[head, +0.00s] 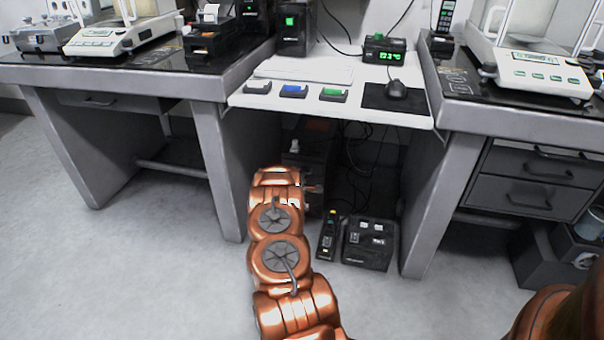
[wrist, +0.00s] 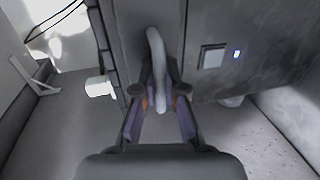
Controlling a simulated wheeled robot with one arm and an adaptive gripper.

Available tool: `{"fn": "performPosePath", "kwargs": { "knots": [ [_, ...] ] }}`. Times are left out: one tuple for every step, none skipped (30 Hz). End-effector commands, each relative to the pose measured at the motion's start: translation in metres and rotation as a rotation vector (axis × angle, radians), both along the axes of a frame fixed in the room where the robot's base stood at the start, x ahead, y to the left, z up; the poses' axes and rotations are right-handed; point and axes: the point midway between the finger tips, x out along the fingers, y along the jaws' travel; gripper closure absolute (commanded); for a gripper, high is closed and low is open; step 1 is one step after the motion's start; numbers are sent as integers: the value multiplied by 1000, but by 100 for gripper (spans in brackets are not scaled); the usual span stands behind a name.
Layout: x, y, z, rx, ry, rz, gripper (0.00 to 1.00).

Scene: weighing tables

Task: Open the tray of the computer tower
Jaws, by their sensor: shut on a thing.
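The computer tower (head: 308,150) stands in the shade under the white desk, with my arm in front of its lower part. In the wrist view its grey front panel (wrist: 262,35) fills the upper right, with a square button (wrist: 212,57) and a small blue light (wrist: 236,54). A pale curved handle (wrist: 156,45) stands out from the front. My gripper (wrist: 159,98) is shut on this handle, one finger on each side. In the head view my gripper is mostly hidden by my arm. I cannot tell whether the tray is out at all.
A black power box (head: 368,245) and a dark power strip (head: 328,238) lie on the floor right of my arm. The white desk top (head: 270,100) overhangs the tower. Grey table legs (head: 440,205) stand on both sides. The floor at left is clear.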

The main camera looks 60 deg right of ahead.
Motion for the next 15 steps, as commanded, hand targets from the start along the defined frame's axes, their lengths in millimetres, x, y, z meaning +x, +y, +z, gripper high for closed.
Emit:
{"fn": "performPosePath", "kwargs": {
  "knots": [
    [0,0,0,1,0,0,100],
    [0,0,0,1,0,0,100],
    [0,0,0,0,0,0,100],
    [0,0,0,0,0,0,100],
    [0,0,0,0,0,0,100],
    [0,0,0,0,0,0,100],
    [0,0,0,0,0,0,100],
    [0,0,0,0,0,0,100],
    [0,0,0,1,0,0,100],
    [0,0,0,1,0,0,100],
    [0,0,0,1,0,0,100],
    [0,0,0,1,0,0,100],
    [0,1,0,1,0,1,100],
    [0,2,0,1,0,0,100],
    [-1,4,1,2,2,0,100]
  ]
}}
